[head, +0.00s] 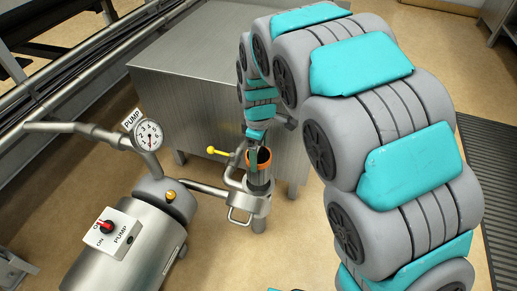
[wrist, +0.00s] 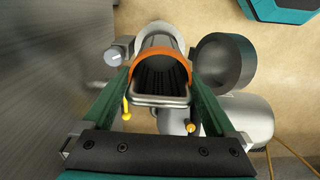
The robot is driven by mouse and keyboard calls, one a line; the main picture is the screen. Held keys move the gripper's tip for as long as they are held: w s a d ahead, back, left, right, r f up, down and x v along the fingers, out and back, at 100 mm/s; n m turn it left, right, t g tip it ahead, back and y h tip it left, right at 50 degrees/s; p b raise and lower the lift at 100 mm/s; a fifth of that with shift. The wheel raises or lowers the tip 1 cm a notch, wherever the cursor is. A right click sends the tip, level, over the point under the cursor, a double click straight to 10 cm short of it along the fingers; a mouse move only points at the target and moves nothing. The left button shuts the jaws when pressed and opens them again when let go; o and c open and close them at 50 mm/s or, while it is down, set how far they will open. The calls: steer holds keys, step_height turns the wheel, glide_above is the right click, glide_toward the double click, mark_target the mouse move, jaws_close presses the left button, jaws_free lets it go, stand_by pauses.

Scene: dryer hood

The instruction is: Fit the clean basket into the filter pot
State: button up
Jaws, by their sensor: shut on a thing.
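The clean basket shows its orange rim (head: 263,156) in the head view, with a dark body below it. In the wrist view its orange rim (wrist: 162,57), dark ribbed inside and wire handle are visible. My gripper (head: 255,138) is shut on the basket at its handle end; in the wrist view its green fingers (wrist: 160,92) flank the handle. The filter pot (head: 250,202) is the metal cylinder directly below the basket in the head view. Part of the basket stands above the pot; how far its lower end reaches in cannot be told.
A round dark-grey lid (wrist: 226,62) sits beside the pot in the wrist view. A yellow-handled valve (head: 216,151), a pressure gauge (head: 148,135) and the pump (head: 130,250) with its switch box are left of the pot. A steel cabinet (head: 200,90) stands behind.

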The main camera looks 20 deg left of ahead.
mark_target(259, 177)
steer(key=shift+f+b, duration=0.35)
steer(key=shift+f, duration=0.85)
steer(key=shift+b, duration=0.35)
stand_by(0.8)
steer(key=shift+f+b, duration=1.45)
steer(key=shift+f, duration=3.35)
steer(key=o, duration=1)
steer(key=shift+r, duration=0.1)
steer(key=shift+r, duration=3.85)
